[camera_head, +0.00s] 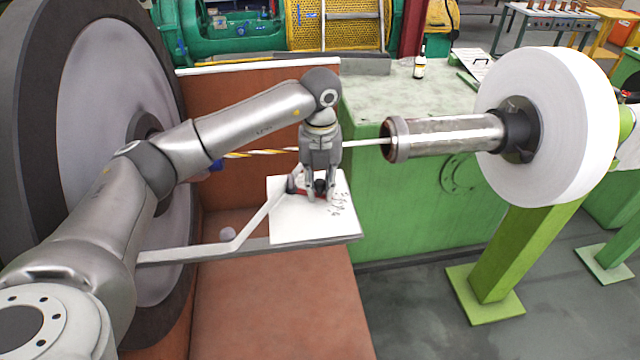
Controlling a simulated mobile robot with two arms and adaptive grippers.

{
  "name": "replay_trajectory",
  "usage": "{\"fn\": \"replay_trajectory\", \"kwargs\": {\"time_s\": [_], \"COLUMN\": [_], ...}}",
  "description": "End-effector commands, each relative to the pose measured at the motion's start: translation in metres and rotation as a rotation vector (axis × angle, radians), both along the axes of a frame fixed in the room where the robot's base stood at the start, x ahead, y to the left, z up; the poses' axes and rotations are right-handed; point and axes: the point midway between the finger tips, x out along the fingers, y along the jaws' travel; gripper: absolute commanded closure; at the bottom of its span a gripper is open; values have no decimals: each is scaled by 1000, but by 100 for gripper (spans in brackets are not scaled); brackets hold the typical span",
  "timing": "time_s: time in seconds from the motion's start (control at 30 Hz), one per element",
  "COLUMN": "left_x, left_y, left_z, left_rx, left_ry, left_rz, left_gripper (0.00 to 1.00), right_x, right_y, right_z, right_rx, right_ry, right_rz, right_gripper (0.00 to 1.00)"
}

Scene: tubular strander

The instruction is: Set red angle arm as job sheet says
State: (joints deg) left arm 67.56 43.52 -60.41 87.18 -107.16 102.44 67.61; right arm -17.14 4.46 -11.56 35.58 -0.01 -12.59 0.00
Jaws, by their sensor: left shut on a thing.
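My left gripper (320,190) reaches down over a white sheet or plate (290,220) with dark handwritten marks at its right side. Its jaws are shut on a small red part (319,186), which I take to be the red angle arm. The fingers hide most of this part, so its angle cannot be read. The marks on the white sheet are too small and tilted to read. A bent grey bar (255,222) runs from the left up to the red part. My right gripper is not in view.
A striped yellow and white strand (260,153) passes behind my gripper toward a metal tube (450,135) and a large white reel (555,125). A big dark-rimmed wheel (100,25) stands at the left. A bottle (420,66) stands on the green cabinet (390,95).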

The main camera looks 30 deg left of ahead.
Motion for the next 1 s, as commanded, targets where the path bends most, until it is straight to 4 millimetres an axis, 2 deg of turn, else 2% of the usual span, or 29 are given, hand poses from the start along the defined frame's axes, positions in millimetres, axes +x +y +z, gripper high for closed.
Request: {"fn": "replay_trajectory", "kwargs": {"time_s": [0.2,0.5,0.77,0.8,0.93,1.0], "left_x": [1,12,13,13,12,12], "left_y": [0,3,4,4,4,4], "left_z": [-1,0,1,1,1,1], "left_rx": [0,-2,-2,-2,-2,-2], "left_ry": [-1,-3,-4,-4,-3,-3], "left_rz": [16,188,192,192,191,191], "left_gripper": [100,100,100,75,58,56], "right_x": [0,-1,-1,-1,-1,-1], "right_y": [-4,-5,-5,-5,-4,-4], "right_z": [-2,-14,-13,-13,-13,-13], "right_rx": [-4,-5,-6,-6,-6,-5], "right_ry": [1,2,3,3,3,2], "right_rz": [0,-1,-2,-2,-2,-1], "right_gripper": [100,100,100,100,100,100]}}
